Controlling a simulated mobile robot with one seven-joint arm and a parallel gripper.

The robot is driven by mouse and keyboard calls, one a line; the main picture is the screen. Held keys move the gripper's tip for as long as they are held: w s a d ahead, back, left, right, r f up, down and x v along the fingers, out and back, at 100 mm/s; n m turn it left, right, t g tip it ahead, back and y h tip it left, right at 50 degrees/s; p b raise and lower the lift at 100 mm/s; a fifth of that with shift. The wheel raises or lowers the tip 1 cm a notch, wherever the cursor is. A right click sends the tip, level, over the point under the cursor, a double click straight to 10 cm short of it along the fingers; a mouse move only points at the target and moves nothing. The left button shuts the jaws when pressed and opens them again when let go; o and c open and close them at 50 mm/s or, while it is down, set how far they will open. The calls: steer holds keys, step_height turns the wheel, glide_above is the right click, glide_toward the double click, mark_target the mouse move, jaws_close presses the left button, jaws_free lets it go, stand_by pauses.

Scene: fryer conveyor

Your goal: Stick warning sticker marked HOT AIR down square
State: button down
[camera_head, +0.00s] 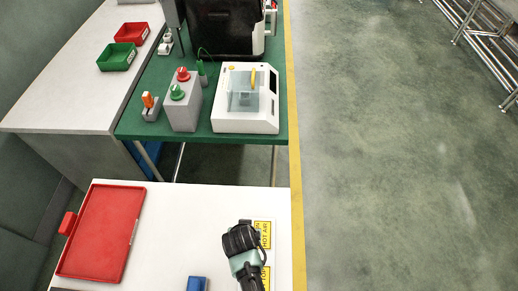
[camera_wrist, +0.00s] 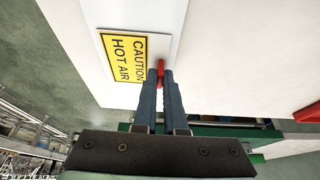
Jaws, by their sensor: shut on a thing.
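The yellow warning sticker marked CAUTION HOT AIR (camera_wrist: 125,57) lies on a pale sheet or plate (camera_wrist: 98,42) in the wrist view. A yellow HOT AIR label also shows in the head view (camera_head: 263,234), just right of my gripper (camera_head: 240,239). A second yellow label (camera_head: 265,278) lies below it, partly hidden by my arm. In the wrist view my gripper (camera_wrist: 161,78) is shut on a small red piece (camera_wrist: 160,70) at the sticker's edge. I cannot tell whether that piece is joined to the sticker.
A red tray (camera_head: 102,235) lies at the left of the white table (camera_head: 180,225), with a blue block (camera_head: 197,284) near the front. The table's middle is clear. Behind, a green bench (camera_head: 190,135) carries a red-and-green-button box (camera_head: 184,108) and a white machine (camera_head: 246,122).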

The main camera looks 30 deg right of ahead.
steer(key=shift+r+p, duration=3.35)
steer(key=shift+r, duration=0.15)
